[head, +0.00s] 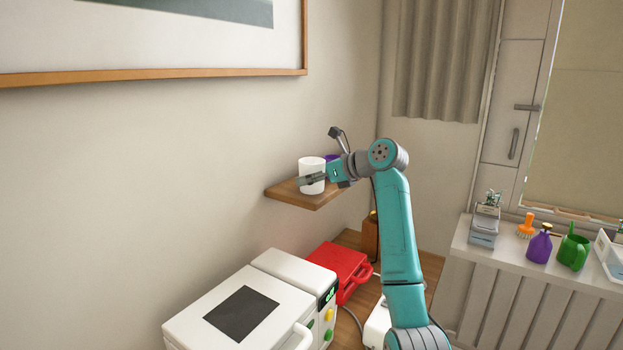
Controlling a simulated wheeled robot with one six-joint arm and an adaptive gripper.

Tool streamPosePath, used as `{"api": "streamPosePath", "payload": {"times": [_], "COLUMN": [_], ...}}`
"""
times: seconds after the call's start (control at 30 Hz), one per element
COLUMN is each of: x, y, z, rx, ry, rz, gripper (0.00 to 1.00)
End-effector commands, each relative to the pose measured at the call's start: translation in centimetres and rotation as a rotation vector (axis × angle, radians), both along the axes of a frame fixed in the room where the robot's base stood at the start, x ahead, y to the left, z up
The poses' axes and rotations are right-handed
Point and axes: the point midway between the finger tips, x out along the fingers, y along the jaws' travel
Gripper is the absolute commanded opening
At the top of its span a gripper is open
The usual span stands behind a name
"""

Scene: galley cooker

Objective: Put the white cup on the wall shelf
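The white cup (312,166) is upright at the wooden wall shelf (284,191). I cannot tell whether its base touches the shelf board or is just above it. My gripper (312,179) reaches in from the right at the cup's lower half. One finger shows across the front of the cup; the far finger is hidden behind it. Whether the fingers press on the cup or stand slightly apart from it is too small to tell.
A purple object (332,157) shows partly behind my gripper. Below the shelf are a white appliance (275,285) and a red case (340,265). A picture frame (200,73) hangs above left. The sill (500,250) at right holds several items. The shelf's left end is bare.

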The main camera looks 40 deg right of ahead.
Motion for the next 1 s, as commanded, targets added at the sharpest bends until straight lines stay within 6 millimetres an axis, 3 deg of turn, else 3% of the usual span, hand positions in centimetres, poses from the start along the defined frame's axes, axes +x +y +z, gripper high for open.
{"api": "streamPosePath", "payload": {"times": [0.6, 1.0], "x": [-9.0, -10.4], "y": [-3.4, -3.8], "z": [4.0, 4.6], "rx": [-0.001, 0.0], "ry": [-0.001, 0.0], "rz": [-0.003, -0.001], "gripper": [0.9, 0.9]}}
